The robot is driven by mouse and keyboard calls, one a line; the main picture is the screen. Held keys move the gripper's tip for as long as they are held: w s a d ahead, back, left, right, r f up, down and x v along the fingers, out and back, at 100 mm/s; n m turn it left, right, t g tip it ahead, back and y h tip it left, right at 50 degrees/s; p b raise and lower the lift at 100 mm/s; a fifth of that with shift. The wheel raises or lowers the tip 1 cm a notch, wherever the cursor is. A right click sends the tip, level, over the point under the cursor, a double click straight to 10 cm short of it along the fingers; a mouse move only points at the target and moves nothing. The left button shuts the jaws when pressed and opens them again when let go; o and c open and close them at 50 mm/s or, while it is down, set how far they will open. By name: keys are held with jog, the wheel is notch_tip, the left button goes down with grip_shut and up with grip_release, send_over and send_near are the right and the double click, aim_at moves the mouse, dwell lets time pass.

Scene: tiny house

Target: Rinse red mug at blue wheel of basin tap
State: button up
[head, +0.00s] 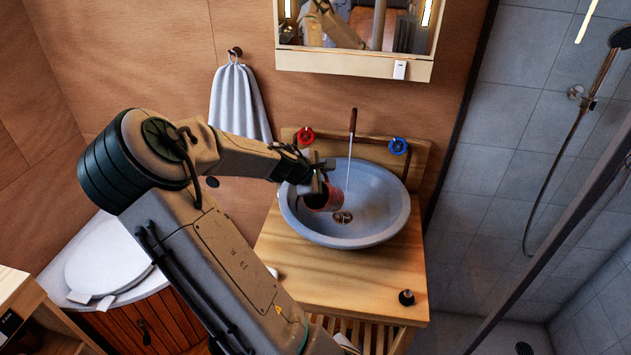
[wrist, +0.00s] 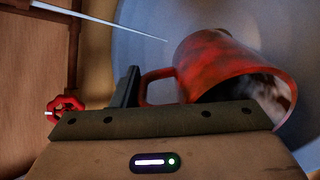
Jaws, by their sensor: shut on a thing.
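The red mug (head: 324,197) is tilted on its side over the left part of the grey basin (head: 385,232). My gripper (head: 322,181) is shut on the mug. In the wrist view the mug (wrist: 215,62) shows its handle on the left and its open mouth toward the lower right. A thin water stream (head: 348,165) falls from the tap spout (head: 353,121) into the basin, to the right of the mug and apart from it in the head view. The blue wheel (head: 398,146) is right of the spout. The red wheel (head: 305,136) is on the left; it also shows in the wrist view (wrist: 66,104).
The basin stands on a wooden counter (head: 290,255). A mirror cabinet (head: 350,66) hangs above, and a towel (head: 238,103) hangs at the left. A glass shower edge is at the right.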

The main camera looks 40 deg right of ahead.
jog(key=w+d+f+b, duration=0.1)
jog(key=w+d+f, duration=0.1)
jog(key=d, duration=1)
jog(key=shift+d+f, duration=0.3)
jog(key=shift+f, duration=0.15)
jog(key=shift+s+b, duration=0.1)
jog(key=shift+b, duration=0.2)
jog(key=shift+s+d, duration=0.1)
jog(key=shift+s, duration=0.4)
jog(key=shift+w, duration=0.2)
jog(key=shift+w, duration=0.45)
